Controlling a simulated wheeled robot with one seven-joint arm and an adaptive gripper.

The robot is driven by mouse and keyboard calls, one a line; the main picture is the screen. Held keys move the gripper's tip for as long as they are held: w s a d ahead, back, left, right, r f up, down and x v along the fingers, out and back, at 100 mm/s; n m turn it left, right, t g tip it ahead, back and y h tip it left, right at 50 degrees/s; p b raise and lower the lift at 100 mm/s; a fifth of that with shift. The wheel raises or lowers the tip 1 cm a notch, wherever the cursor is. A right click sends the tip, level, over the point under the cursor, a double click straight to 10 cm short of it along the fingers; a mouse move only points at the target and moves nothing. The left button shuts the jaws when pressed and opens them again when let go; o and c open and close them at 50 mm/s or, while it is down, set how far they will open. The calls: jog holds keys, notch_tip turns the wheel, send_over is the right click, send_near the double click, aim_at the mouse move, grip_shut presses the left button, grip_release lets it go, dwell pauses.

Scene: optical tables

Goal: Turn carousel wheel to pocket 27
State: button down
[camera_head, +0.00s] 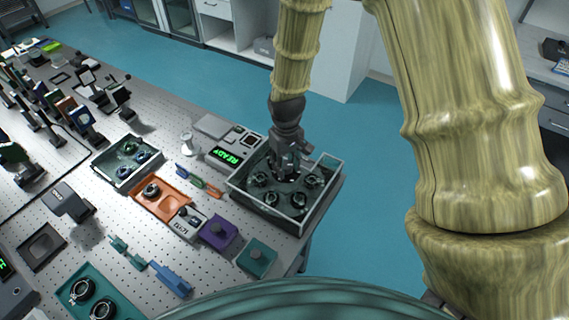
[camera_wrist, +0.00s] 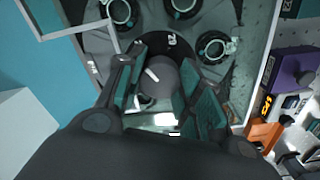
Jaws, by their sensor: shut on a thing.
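The carousel wheel (camera_head: 265,193) is a dark disc inside a clear-walled square box at the table's right corner. Several round dark optics mounts sit in its pockets. In the wrist view the wheel (camera_wrist: 203,20) fills the top, with white number labels too small to read surely. My gripper (camera_head: 285,176) reaches down into the box from above. In the wrist view its two fingers, with teal pads, are shut on a round dark knob (camera_wrist: 160,75) that bears a white line. The knob's lower part is hidden by my gripper.
A display reading READY (camera_head: 226,157) stands just left of the box. An orange tray (camera_head: 175,206), a purple block (camera_head: 218,233) and a teal block (camera_head: 257,257) lie nearby. The box's clear walls rise around my gripper. Blue floor lies beyond the table.

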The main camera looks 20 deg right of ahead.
jog(key=c, duration=0.9)
grip_release()
jog(key=shift+c, duration=0.2)
jog(key=shift+r, duration=0.1)
notch_tip(320, 180, up, 12)
